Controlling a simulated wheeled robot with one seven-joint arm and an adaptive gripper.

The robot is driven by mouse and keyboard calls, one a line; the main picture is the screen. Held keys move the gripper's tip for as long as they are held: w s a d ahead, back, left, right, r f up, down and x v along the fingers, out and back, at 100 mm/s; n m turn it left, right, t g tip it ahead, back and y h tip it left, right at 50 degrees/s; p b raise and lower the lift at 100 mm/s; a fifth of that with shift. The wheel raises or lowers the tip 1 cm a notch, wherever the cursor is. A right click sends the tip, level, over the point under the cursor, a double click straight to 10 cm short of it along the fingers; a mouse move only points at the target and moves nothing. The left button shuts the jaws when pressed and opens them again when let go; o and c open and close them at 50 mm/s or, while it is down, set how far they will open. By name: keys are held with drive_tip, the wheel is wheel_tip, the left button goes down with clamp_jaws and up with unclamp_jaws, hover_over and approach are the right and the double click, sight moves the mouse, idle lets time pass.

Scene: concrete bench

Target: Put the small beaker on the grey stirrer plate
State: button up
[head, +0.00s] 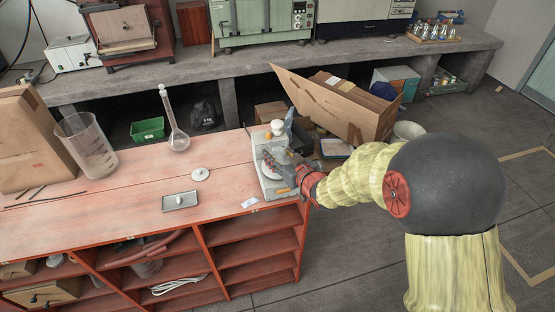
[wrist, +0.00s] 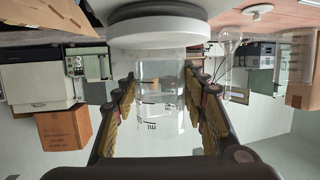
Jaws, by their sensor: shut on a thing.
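My gripper (wrist: 162,103) is shut on the small beaker (wrist: 166,112), a clear glass with dark printed marks, which shows upside down in the wrist view. The beaker's base end is at a round pale plate (wrist: 158,37); I cannot tell whether they touch. In the head view my gripper (head: 283,174) is over the pale grey stirrer (head: 270,190) at the bench's right end. The gripper hides part of the stirrer, and I cannot make out the beaker clearly there.
A large beaker (head: 86,147) and a tall flask (head: 178,138) stand on the red bench (head: 120,210). A small white disc (head: 200,174) and a grey tray (head: 180,202) lie left of the stirrer. An open cardboard box (head: 335,108) is behind my gripper.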

drive_tip(key=shift+f, duration=0.65)
drive_tip(key=shift+f, duration=0.1)
drive_tip(key=o, duration=1.3)
